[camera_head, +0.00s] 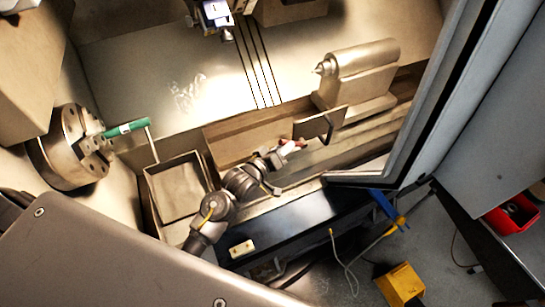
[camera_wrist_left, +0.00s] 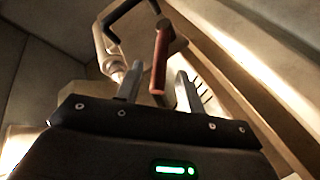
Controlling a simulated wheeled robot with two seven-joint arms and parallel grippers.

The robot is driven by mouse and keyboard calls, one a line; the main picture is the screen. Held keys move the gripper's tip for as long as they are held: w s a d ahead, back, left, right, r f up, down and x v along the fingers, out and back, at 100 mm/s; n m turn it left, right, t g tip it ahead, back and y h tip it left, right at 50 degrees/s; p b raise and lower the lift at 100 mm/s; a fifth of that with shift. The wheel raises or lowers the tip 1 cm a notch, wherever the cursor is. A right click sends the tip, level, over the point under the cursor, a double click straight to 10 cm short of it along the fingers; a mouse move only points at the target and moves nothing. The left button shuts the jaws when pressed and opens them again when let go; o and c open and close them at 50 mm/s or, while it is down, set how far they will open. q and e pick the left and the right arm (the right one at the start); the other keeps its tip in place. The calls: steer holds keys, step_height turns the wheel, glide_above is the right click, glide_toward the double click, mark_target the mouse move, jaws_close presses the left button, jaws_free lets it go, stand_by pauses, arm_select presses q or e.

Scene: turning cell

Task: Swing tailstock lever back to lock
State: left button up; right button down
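The tailstock (camera_head: 362,62) is a metal block with a pointed centre, at the upper right in the head view. In the left wrist view, the tailstock lever (camera_wrist_left: 160,62) has a red grip. My left gripper (camera_head: 284,152) is just in front of the tailstock, in front of a small upright plate. In the wrist view the left gripper (camera_wrist_left: 158,88) has its fingers apart, with the red grip seen between them, nearer the right finger. Contact cannot be told. In the head view the lever is small and partly hidden at the fingers. My right gripper is not in view.
A chuck (camera_head: 70,150) with a green-handled tool (camera_head: 126,130) is at the left. An open metal tray (camera_head: 148,188) stands beside my left arm. The machine door frame (camera_head: 420,130) stands to the right. A yellow block (camera_head: 400,284) and red bin (camera_head: 510,215) lie outside.

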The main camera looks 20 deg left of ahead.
arm_select(q)
steer(key=b+v, duration=0.1)
steer(key=v, duration=0.5)
steer(key=shift+s, duration=0.4)
steer(key=shift+a+r, duration=0.1)
